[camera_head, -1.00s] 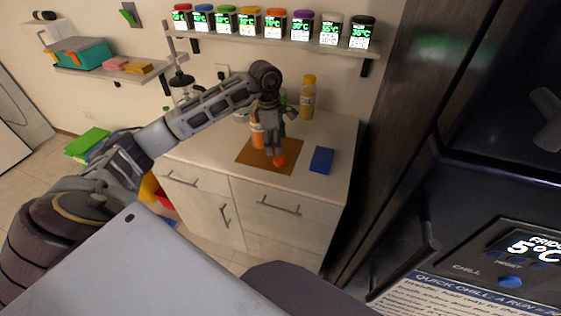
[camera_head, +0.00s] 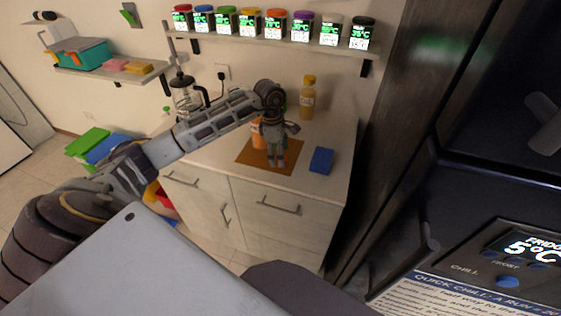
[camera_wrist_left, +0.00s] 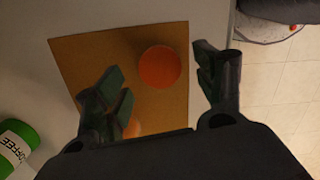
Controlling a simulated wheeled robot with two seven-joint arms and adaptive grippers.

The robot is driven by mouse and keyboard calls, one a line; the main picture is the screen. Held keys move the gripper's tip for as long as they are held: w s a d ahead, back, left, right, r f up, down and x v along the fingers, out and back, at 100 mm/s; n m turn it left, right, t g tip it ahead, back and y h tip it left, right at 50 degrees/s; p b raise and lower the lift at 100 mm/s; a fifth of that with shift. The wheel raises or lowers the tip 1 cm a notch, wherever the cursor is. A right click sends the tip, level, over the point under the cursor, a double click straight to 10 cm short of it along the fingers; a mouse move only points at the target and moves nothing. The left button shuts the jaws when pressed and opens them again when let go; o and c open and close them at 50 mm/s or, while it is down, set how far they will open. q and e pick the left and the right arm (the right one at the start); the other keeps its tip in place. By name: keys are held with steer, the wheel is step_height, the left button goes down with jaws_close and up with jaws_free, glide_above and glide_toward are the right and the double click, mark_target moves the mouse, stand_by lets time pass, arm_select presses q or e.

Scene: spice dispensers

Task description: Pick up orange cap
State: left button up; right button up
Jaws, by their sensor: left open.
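The orange cap (camera_wrist_left: 160,67) is a round orange disc lying on the brown mat (camera_wrist_left: 75,58) in the left wrist view. My left gripper (camera_wrist_left: 158,70) is open, with one finger on each side of the cap in that view and neither seen touching it. In the head view my left gripper (camera_head: 276,162) points down over the brown mat (camera_head: 254,161) on the counter, and it mostly hides the cap there. An orange container (camera_head: 257,138) stands behind the gripper, partly hidden. My right gripper is not in view.
A yellow-orange bottle (camera_head: 308,98) stands at the back. A shelf of jars (camera_head: 275,40) is above.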

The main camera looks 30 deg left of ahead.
arm_select(q)
steer(key=shift+w+d+f, duration=0.1)
steer(key=shift+d+f, duration=0.05)
steer(key=shift+f, duration=0.65)
steer(key=shift+d+f, duration=0.1)
steer(key=shift+f, duration=0.7)
steer(key=c, duration=0.8)
